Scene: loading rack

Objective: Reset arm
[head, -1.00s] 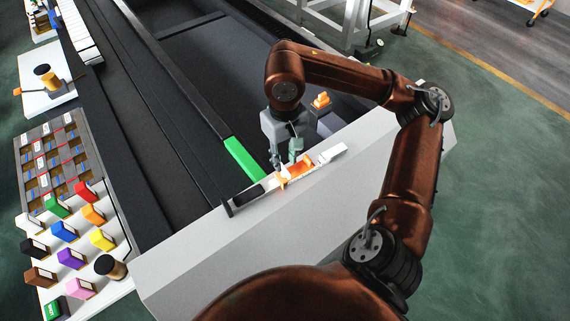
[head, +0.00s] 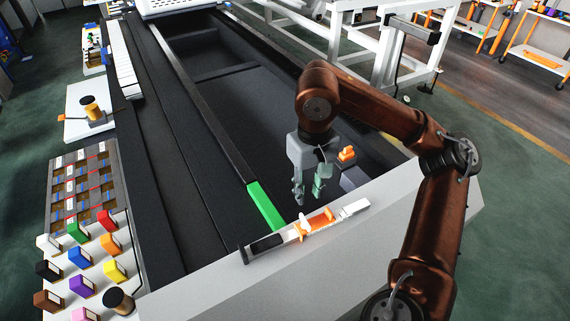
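My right arm comes in from the right, copper-brown, and bends over the near end of the dark rack (head: 205,150). My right gripper (head: 308,192) hangs pointing down, just behind an orange and white tool (head: 315,221) lying on the pale front ledge. The gripper fingers look apart with nothing between them, and they do not appear to touch the tool. My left gripper is out of view.
A green block (head: 266,207) sits on the rail by the ledge. An orange part (head: 346,154) stands behind my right gripper. At the left are a sectioned tray (head: 82,185) and several coloured blocks (head: 82,257). A white frame (head: 385,50) stands behind.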

